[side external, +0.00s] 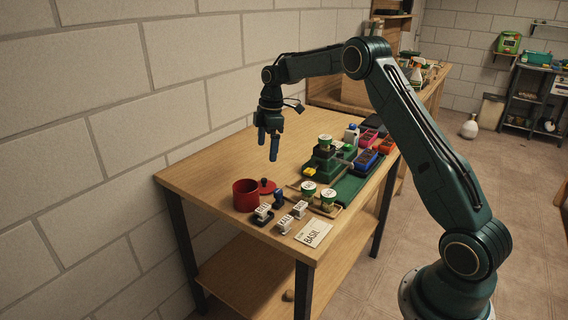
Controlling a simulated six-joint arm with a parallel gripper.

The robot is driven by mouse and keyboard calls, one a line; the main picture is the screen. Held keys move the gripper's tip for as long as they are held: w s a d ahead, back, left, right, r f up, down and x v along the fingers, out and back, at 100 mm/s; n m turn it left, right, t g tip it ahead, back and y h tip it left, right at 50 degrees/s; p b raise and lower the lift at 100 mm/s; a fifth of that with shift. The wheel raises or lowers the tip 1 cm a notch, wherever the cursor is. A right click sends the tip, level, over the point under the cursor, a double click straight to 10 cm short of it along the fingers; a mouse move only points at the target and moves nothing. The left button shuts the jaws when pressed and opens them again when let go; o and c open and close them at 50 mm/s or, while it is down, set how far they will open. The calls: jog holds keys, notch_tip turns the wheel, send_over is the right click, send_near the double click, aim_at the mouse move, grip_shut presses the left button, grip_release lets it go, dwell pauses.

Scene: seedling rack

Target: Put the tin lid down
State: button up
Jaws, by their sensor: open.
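A red lid (267,187) with a dark knob lies on the wooden table, just right of and behind an open red tin (245,195). I cannot tell whether the lid's edge touches the tin. My gripper (267,151) is open and empty, with its two blue fingers pointing down. It hangs above the table, up from the lid in the picture and apart from it.
Small labelled blocks (285,224) and a BASIL card (313,233) lie near the table's front edge. Pots with white-green tops (328,196) stand to their right. A green stepped rack (325,165) and coloured trays (366,159) fill the right side. The table's left part (215,165) is clear.

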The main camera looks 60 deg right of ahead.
jog(key=s+a+r+m+t, duration=0.2)
jog(key=s+a+r+m, duration=0.3)
jog(key=s+a+r, duration=0.9)
jog(key=s+a+m+t, duration=0.1)
jog(key=s+a+m, duration=0.1)
jog(key=s, duration=1)
jog(key=s+a+m+t+h, duration=0.1)
jog(key=s+m, duration=0.3)
jog(key=s, duration=0.8)
jog(key=shift+a+f+t, duration=0.15)
jog(key=shift+a+t, duration=0.25)
jog(key=shift+a, duration=0.1)
